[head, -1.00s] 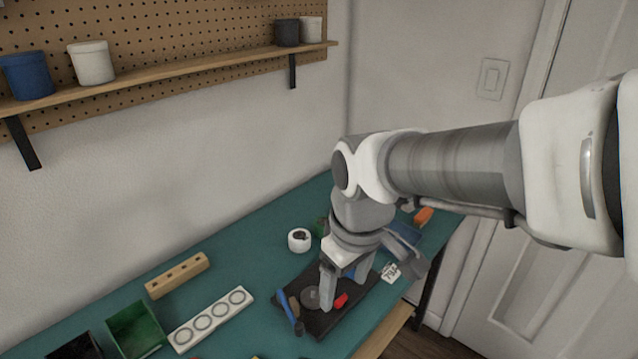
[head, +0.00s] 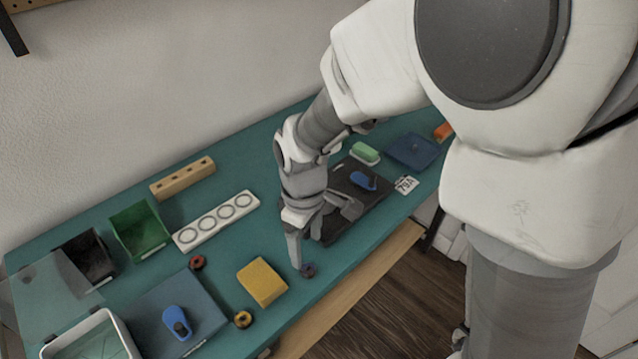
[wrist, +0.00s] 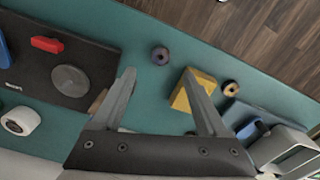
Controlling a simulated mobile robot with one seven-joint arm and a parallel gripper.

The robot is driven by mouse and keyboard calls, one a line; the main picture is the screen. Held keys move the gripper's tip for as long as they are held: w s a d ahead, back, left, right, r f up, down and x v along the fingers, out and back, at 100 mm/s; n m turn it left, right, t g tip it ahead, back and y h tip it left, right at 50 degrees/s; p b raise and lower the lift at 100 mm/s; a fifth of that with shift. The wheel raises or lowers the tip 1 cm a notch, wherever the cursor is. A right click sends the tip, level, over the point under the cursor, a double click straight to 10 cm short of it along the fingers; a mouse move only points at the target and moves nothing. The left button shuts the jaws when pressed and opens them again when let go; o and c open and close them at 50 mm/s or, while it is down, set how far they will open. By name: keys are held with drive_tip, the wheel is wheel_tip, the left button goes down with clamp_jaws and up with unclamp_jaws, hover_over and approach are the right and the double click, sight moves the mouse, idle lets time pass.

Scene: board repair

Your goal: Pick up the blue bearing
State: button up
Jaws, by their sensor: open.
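The blue bearing (head: 308,270) is a small dark blue ring lying flat on the teal table near its front edge. It also shows in the wrist view (wrist: 160,56), ahead of the fingertips and about centred between them. My gripper (head: 305,254) points down with one fingertip close beside the bearing in the head view. In the wrist view my gripper (wrist: 158,73) is open and its fingers are spread wide with nothing between the tips. I cannot tell the exact height of the tips above the table.
A yellow block (head: 262,283) lies left of the bearing, with a brass-coloured ring (head: 243,319) and a red ring (head: 197,262) beyond. A white four-ring holder (head: 216,221) and green bin (head: 141,228) stand farther left.

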sight(308, 268)
wheel_tip(308, 268, down, 7)
drive_tip(key=shift+s+d+f+b, duration=0.1)
drive_tip(key=shift+f+b, duration=0.1)
drive_tip(key=shift+b, duration=0.9)
drive_tip(key=shift+c, duration=0.3)
clamp_jaws()
